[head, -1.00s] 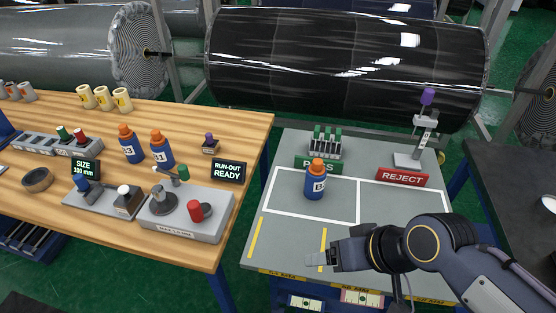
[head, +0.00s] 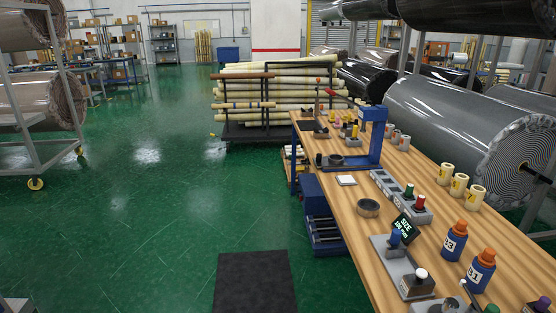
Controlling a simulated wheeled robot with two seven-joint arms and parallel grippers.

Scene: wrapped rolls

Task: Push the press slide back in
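A blue press-like frame (head: 376,138) stands upright on the wooden bench, toward its far end. A dark low part with a round piece (head: 334,160) sits at its foot on the left side, near the bench's left edge. It is too small to tell whether this is the slide or how far out it stands. Neither of my grippers is in view, so nothing of mine is seen near the press.
A blue drawer unit (head: 321,215) stands beside the bench. Green floor (head: 150,200) to the left is open, with a dark mat (head: 255,283).

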